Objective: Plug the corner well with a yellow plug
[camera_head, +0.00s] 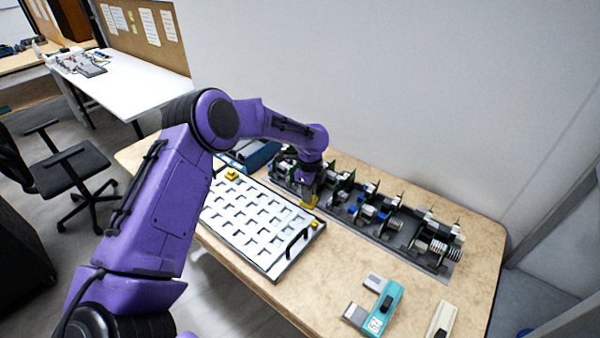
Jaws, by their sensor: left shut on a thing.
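My left gripper (308,194) reaches over the table from the left arm. It is shut on a yellow plug (309,202) and holds it by the near edge of the analyser assembly, just beyond the tray. A white tray (264,263) with rows of dark-edged wells lies in front of it. A yellow piece (232,174) sits at the tray's far left corner, and a smaller yellow piece (314,224) is near its right corner. The gripper fingers are small and partly hidden by the wrist. My right gripper is not in view.
The analyser assembly (384,213), with green boards and cylinders, runs along the wall. A blue box (259,154) stands behind the tray. A black handle (296,243) rises from the tray. Teal (383,307) and cream (441,320) devices lie at front right. Bare table (335,258) lies between.

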